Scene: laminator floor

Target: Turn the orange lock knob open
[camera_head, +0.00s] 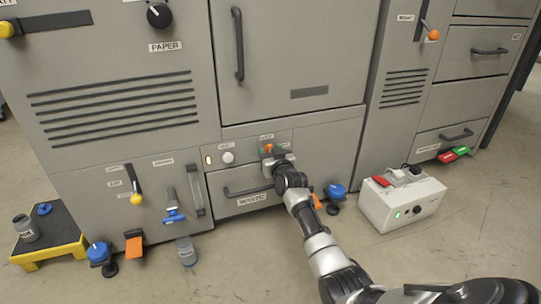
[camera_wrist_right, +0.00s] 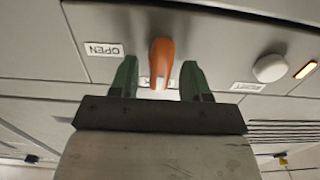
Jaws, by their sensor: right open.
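The orange lock knob (camera_wrist_right: 161,60) sits on the grey machine panel, in the middle of the right wrist view. In the head view the orange knob (camera_head: 268,148) shows small at the end of my right arm. My right gripper (camera_wrist_right: 158,78) is open, with one green finger on each side of the knob and a gap to both. An OPEN label (camera_wrist_right: 103,50) is on the panel left of the knob in the wrist view. Another label behind the knob is partly hidden. My left gripper is not in view.
A white push button (camera_head: 228,157) and a lit amber lamp (camera_head: 209,160) are left of the knob. A drawer with a black handle (camera_head: 248,191) is below. A white box (camera_head: 400,205) stands on the floor to the right.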

